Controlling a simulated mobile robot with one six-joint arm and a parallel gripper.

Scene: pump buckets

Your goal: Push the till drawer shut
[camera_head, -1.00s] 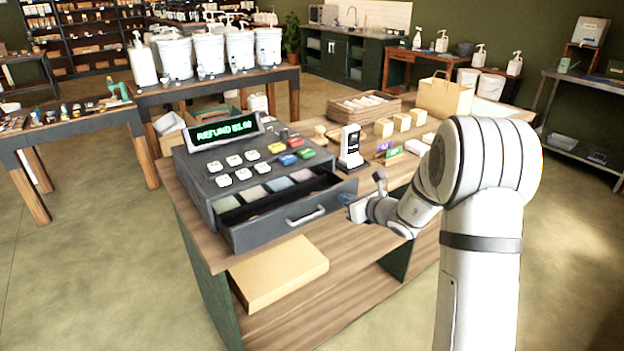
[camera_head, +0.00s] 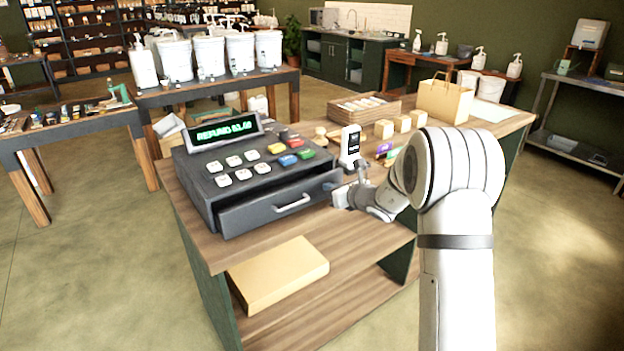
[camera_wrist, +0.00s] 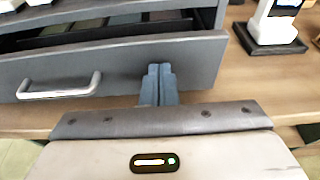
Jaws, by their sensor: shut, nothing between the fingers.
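The dark grey till (camera_head: 250,165) stands on the wooden counter, its display reading a refund amount. Its drawer (camera_head: 262,212) sticks out a little from the till body, with a light bar handle (camera_head: 292,203) on its front. In the wrist view the drawer front (camera_wrist: 115,68) shows with the handle at left and a narrow view into the compartments behind it. My gripper (camera_wrist: 158,72) is shut and empty. Its fingertips are at the right part of the drawer front, right of the handle, and appear to touch it. In the head view my gripper (camera_head: 337,194) is at the drawer's right end.
A card reader (camera_head: 350,146) on a dark base stands right of the till, close to my gripper. Small boxes (camera_head: 384,129), a paper bag (camera_head: 444,98) and a tray (camera_head: 366,106) are farther back on the counter. A cardboard box (camera_head: 278,272) lies on the shelf below.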

